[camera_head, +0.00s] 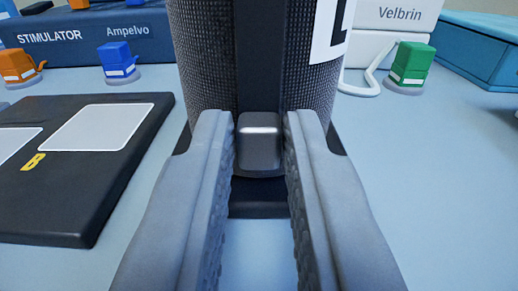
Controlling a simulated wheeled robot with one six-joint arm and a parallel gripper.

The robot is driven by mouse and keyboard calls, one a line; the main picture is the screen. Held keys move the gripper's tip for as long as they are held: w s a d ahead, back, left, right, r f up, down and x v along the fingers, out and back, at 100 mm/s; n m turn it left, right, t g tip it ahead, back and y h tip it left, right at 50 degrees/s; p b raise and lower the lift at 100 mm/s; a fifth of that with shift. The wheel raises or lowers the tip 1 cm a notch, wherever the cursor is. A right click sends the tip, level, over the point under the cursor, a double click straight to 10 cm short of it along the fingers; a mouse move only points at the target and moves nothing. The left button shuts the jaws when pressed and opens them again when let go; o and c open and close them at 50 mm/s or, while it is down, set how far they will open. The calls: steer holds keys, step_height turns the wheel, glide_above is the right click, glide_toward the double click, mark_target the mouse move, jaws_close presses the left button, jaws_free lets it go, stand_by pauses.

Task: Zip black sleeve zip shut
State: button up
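The black sleeve (210,62) stands upright in the middle of the view, with a woven dark surface and a white label at its upper right. A smooth black zip strip (259,55) runs down its front. A small grey block, seemingly the zip pull (259,142), sits low on this strip. My gripper (259,135) has one finger on each side of the pull. A thin gap shows between each finger and the pull, so the fingers look open around it. The sleeve's top is out of view.
A black panel with pale pads (75,205) lies at left. Orange (18,65), blue (117,62) and green (411,65) blocks stand on the light blue table (430,200). A Stimulator Ampelvo box (90,35) and a Velbrin box (400,14) stand behind. The right front is clear.

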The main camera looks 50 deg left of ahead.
steer(key=o, duration=0.4)
steer(key=shift+f, duration=0.1)
steer(key=shift+c, duration=0.2)
steer(key=shift+d, duration=0.1)
steer(key=v, duration=1.7)
steer(key=shift+s, duration=0.1)
steer(key=s+a+r+m+g+h, duration=0.25)
steer(key=s+a+m+h, duration=0.25)
steer(key=s+a+h, duration=0.55)
steer(key=s+a+r+m+t+h, duration=0.2)
steer(key=s+r+m+t, duration=0.1)
steer(key=s+r, duration=0.5)
steer(key=s+a+r+m+t+h, duration=0.2)
steer(key=s+r+t, duration=0.4)
steer(key=s+r, duration=0.2)
step_height(320, 180, up, 2)
steer(key=shift+a+r+m, duration=0.2)
steer(key=shift+m, duration=0.2)
